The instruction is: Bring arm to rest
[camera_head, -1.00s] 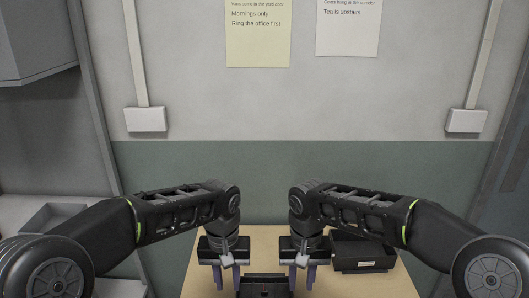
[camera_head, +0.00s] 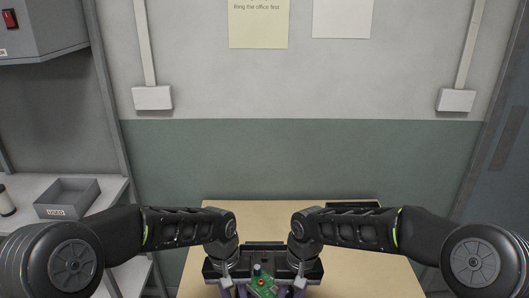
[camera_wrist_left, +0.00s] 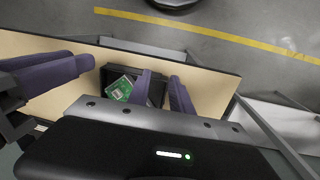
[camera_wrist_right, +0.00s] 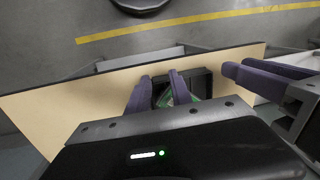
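A green circuit board (camera_head: 262,285) shows at the bottom middle of the head view, between my two grippers. In the left wrist view the board (camera_wrist_left: 122,88) lies in a black tray (camera_wrist_left: 156,92) on the table. My left gripper (camera_head: 233,291) is open, with a gap between its purple fingers (camera_wrist_left: 163,90). My right gripper (camera_head: 291,292) is also open. Its fingers (camera_wrist_right: 158,92) are apart, and part of the board shows past them. Neither gripper visibly holds anything. The fingertips are partly cut off at the bottom of the head view.
The tan table (camera_head: 350,272) has bare surface to both sides. A black box (camera_head: 352,204) stands at its back right, mostly behind my right arm. A grey bin (camera_head: 66,199) sits on a shelf at left.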

